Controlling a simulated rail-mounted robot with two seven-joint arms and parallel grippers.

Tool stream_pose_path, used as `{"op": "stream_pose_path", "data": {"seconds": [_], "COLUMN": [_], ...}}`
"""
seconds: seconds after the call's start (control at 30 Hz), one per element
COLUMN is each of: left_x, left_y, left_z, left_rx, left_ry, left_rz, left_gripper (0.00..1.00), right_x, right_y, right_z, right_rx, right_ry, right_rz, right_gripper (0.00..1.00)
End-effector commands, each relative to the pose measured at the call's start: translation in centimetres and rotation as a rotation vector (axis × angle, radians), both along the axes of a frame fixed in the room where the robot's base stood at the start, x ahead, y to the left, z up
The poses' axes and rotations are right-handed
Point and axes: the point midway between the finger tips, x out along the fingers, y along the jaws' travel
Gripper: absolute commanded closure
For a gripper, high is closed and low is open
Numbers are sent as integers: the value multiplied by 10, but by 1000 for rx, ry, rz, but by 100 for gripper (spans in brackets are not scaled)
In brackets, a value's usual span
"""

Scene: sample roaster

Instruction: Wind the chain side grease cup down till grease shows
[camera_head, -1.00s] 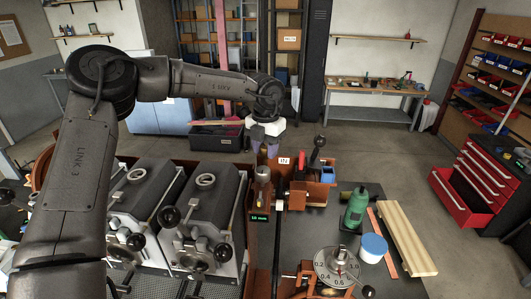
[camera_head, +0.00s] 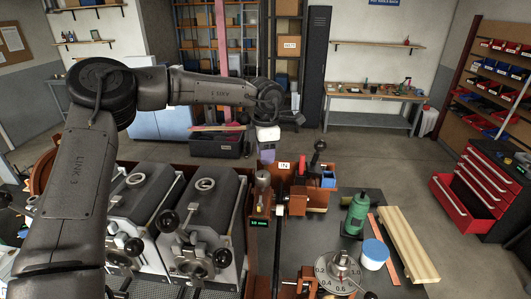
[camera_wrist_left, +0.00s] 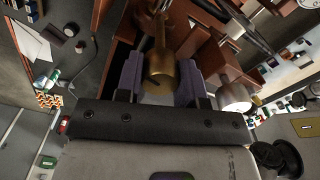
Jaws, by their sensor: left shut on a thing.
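My left gripper (camera_head: 267,158) is at the back of the brown machine housing, pointing down. In the left wrist view its purple fingers (camera_wrist_left: 160,78) sit on either side of a brass cup (camera_wrist_left: 160,65) and are shut on it. A thin stem runs from the cup toward the brown housing. In the head view the fingers hide the held cup. I cannot see any grease. A small upright metal cylinder (camera_head: 262,182) stands nearer me on the housing, above a small green-lit display (camera_head: 259,223). My right gripper is not in view.
Two grey roaster units (camera_head: 200,220) stand to the left. A black-knobbed lever (camera_head: 319,150) rises just right of the gripper.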

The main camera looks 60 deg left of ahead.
Motion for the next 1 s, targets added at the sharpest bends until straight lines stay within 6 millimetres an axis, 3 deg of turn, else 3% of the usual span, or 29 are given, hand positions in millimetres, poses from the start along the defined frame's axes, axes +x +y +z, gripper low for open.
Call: {"op": "stream_pose_path", "data": {"seconds": [0.73, 0.77, 1.0], "left_x": [0, 0, 0], "left_y": [0, 0, 0], "left_z": [0, 0, 0], "left_rx": [0, 0, 0], "left_ry": [-1, -1, -1], "left_rz": [-81, -81, -80], "left_gripper": [88, 64, 41], "right_x": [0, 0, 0], "right_y": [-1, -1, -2], "right_z": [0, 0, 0], "right_rx": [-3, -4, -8], "right_ry": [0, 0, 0], "right_rz": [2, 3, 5], "right_gripper": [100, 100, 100]}}
